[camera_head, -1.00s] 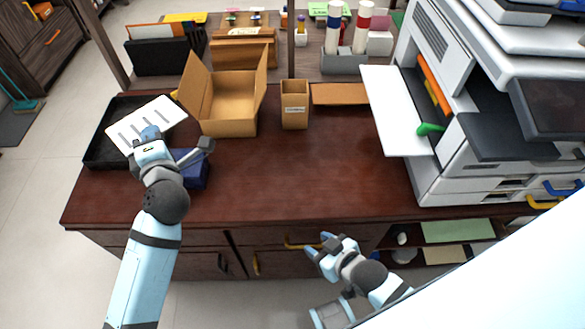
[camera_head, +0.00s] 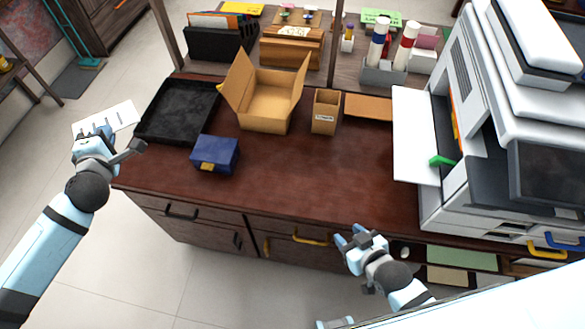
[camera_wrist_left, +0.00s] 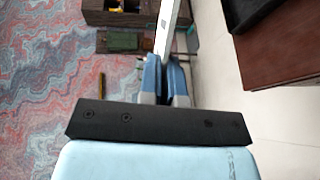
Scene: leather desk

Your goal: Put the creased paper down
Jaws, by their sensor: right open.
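The creased paper (camera_head: 106,119) is a white sheet with several dark marks, out past the left edge of the desk. My left gripper (camera_head: 98,134) is shut on it and holds it above the floor. The left wrist view shows the paper (camera_wrist_left: 166,30) edge-on between the two blue fingers (camera_wrist_left: 166,72). My right gripper (camera_head: 352,238) is open and empty in front of the desk's front edge, by the drawers.
On the desk (camera_head: 300,180) stand an empty black tray (camera_head: 178,112), a blue box (camera_head: 215,155), an open cardboard box (camera_head: 265,107), a small brown bin (camera_head: 325,112) and a large printer (camera_head: 470,120). The middle of the desktop is clear.

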